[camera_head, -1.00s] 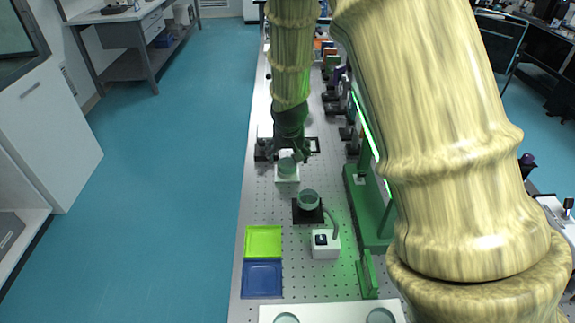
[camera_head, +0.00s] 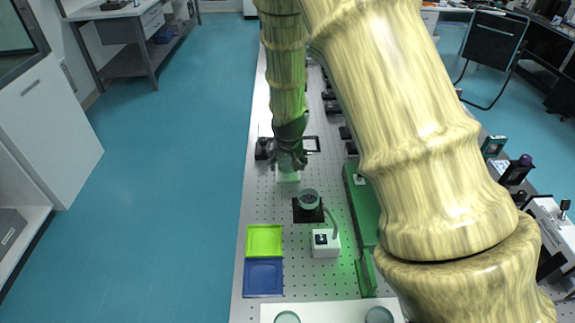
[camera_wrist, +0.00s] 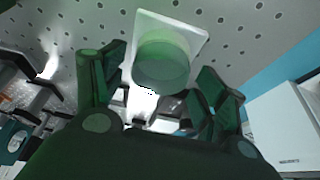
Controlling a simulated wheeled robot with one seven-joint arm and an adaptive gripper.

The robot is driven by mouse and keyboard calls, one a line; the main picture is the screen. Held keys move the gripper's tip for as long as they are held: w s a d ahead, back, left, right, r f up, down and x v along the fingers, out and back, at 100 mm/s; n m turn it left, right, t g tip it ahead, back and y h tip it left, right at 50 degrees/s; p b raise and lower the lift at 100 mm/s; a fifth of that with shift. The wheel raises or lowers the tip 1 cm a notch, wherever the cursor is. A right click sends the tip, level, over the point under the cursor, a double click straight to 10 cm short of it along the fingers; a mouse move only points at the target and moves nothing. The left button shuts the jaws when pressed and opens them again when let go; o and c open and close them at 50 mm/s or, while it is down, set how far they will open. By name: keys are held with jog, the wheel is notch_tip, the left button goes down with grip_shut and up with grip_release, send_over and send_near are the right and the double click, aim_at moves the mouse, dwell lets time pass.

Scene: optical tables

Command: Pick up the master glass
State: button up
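My gripper (camera_head: 289,160) is over a round greenish clear glass on a white square stand (camera_head: 288,177); no label shows whether this is the master glass. In the wrist view this glass (camera_wrist: 161,62) shows between my two spread dark green fingers (camera_wrist: 160,80), with its white stand (camera_wrist: 192,33) behind it. The fingers are open, and I cannot tell whether they touch the glass. In the head view my gripper hides most of this glass. A similar glass (camera_head: 309,197) sits on a black square plate (camera_head: 300,217) nearer to me.
A white box (camera_head: 326,246) with a bent tube stands beside the black plate. A lime tray (camera_head: 264,240) and a blue tray (camera_head: 263,278) lie at the left edge. More glasses (camera_head: 287,317) sit on a white panel (camera_head: 333,312). Green equipment (camera_head: 362,205) stands right.

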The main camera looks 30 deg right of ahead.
jog(key=c, duration=0.8)
jog(key=shift+r, duration=0.15)
